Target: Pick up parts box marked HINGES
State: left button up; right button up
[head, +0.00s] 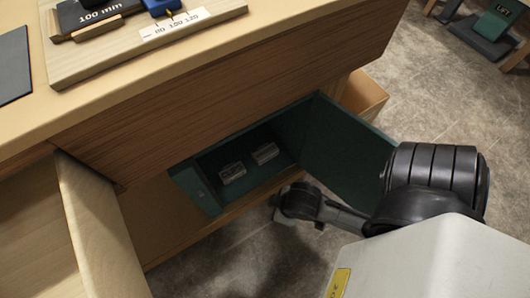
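Two small grey boxes lie in the dark green open compartment (211,196) in the console's front. The nearer box (232,173) has pale lettering that looks like "CLIPS", though it is too small to be sure. The farther box (265,153) also has a marking that I cannot read. I cannot tell which box, if either, is marked HINGES. My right arm comes in from the right, and its dark end (298,203) is low, just outside the compartment and apart from both boxes. Its fingers are not clear enough to judge. My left gripper is not in view.
The compartment's green door (345,142) stands open to the right, close to my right arm. A wooden drawer (100,235) is pulled out at lower left. Another open wooden box or drawer (365,95) shows behind the door. A board (150,45) with blocks lies on the top.

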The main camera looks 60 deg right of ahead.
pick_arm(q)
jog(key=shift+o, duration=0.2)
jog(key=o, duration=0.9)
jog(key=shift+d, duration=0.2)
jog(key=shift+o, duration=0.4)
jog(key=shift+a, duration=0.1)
